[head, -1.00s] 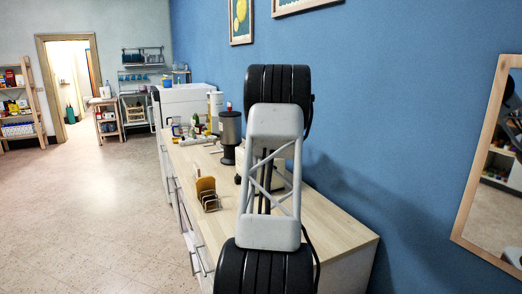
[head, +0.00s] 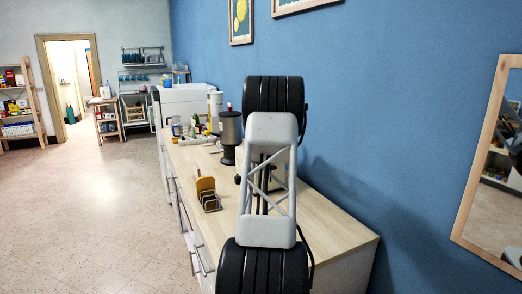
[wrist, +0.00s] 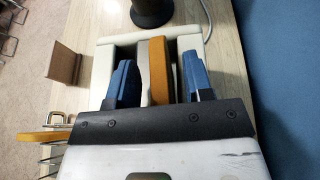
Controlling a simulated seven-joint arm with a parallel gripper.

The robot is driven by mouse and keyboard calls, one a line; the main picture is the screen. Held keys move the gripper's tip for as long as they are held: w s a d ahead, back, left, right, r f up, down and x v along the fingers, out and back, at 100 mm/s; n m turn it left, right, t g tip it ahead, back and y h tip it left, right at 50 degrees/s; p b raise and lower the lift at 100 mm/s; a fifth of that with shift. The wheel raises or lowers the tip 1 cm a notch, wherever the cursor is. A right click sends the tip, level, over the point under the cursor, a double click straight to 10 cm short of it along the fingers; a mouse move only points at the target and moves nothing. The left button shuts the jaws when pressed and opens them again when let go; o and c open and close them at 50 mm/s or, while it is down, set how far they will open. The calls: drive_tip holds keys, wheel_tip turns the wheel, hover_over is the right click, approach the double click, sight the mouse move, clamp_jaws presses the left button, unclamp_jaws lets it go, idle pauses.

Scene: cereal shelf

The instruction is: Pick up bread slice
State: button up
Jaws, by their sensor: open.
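A golden-brown bread slice (wrist: 158,68) stands on edge in a cream-coloured toaster-like holder (wrist: 118,48) in the wrist view. My gripper (wrist: 161,80) is open, with one blue finger on each side of this slice; gaps show between the fingers and the slice. Another bread slice (wrist: 40,137) stands in a wire rack (wrist: 48,158) at the lower left of the wrist view. In the head view this slice (head: 205,185) and the rack (head: 210,202) are left of my arm. My arm hides the gripper and most of the holder there.
A dark cylindrical container (head: 229,129) stands on the counter (head: 335,232) beyond my arm; its base (wrist: 152,12) is close to the holder. A brown upright piece (wrist: 64,62) is left of the holder. Bottles and small items (head: 192,128) stand farther back. The blue wall borders the right.

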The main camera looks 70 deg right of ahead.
clamp_jaws()
idle(0.4)
drive_tip(key=shift+r, duration=5)
